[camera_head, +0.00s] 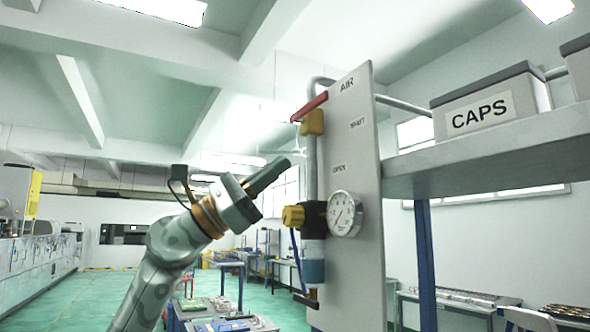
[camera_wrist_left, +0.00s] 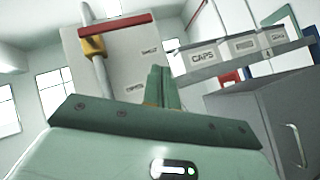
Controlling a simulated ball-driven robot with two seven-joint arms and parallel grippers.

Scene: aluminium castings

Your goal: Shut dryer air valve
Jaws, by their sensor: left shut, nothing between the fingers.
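The air valve (camera_head: 313,122) has a brass-yellow body on a vertical grey pipe, in front of a pale panel (camera_head: 361,200) marked AIR, SHUT and OPEN. Its red lever (camera_head: 309,107) lies across the pipe, near the height of the SHUT mark and well above OPEN. In the left wrist view the red lever (camera_wrist_left: 117,28) and yellow valve body (camera_wrist_left: 93,47) show at upper left. My left gripper (camera_head: 286,164) is shut and empty, below and left of the valve, apart from it. Its closed fingers also show in the left wrist view (camera_wrist_left: 159,75). My right gripper is not in view.
Below the valve are a yellow knob (camera_head: 292,216), a round gauge (camera_head: 345,214) and a blue bowl (camera_head: 313,270). Right of the panel, a shelf (camera_head: 480,160) carries a CAPS bin (camera_head: 490,107). A grey cabinet (camera_wrist_left: 255,115) stands right in the wrist view. Left of the valve is open air.

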